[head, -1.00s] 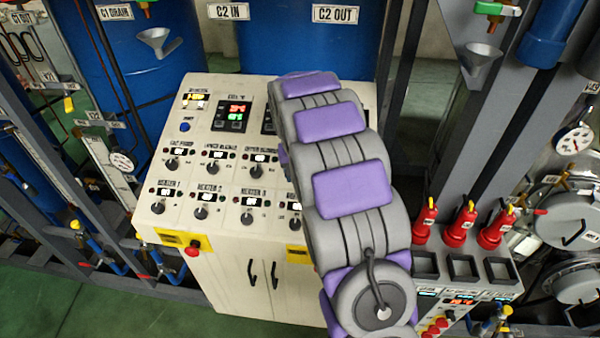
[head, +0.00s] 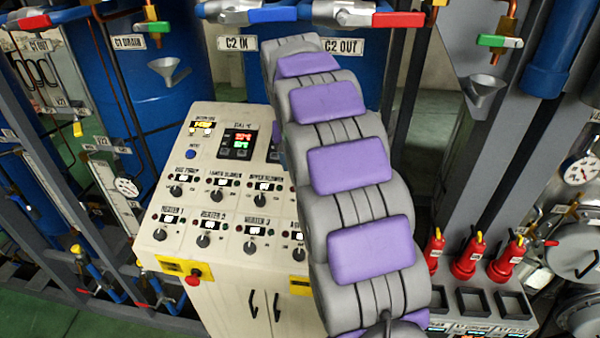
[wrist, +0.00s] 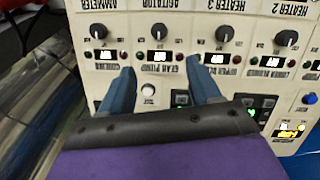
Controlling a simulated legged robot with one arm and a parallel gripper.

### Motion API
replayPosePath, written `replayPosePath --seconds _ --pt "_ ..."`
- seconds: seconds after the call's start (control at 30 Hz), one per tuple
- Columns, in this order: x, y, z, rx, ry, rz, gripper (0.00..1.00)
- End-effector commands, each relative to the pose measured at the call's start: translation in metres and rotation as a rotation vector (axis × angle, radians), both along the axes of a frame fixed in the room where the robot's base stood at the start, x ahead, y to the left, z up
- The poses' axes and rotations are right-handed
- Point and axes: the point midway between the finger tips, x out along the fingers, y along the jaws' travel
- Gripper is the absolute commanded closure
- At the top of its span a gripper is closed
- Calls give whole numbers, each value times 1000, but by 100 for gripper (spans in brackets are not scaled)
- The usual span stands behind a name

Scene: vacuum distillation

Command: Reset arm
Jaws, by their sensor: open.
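My gripper (wrist: 162,88) shows in the wrist view with its two blue-grey fingers spread apart and nothing between them. It hangs in front of the cream control panel (wrist: 283,148), which appears upside down there. A white button and lit displays show between and below the fingers. In the head view my purple and grey arm reaches up and away over the right side of the control panel (head: 225,107). My gripper is hidden behind the arm in that view. Whether the fingers touch the panel cannot be told.
Blue tanks (head: 150,80) stand behind the panel. Coloured valves, such as one with a red handle (head: 398,19), line the top. Grey frame posts flank both sides. Green floor shows lower left.

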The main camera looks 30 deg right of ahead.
Motion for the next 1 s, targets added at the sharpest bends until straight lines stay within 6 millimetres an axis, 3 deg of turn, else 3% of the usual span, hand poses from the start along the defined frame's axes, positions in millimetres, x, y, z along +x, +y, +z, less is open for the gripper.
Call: replayPosePath --seconds 0.2,0.73,0.87,1.0 --pt "-1 1 10 0 0 0 38" --pt "-4 3 7 1 3 4 38" --pt "-21 13 -2 7 16 21 38" --pt "-62 33 -21 23 39 63 38"
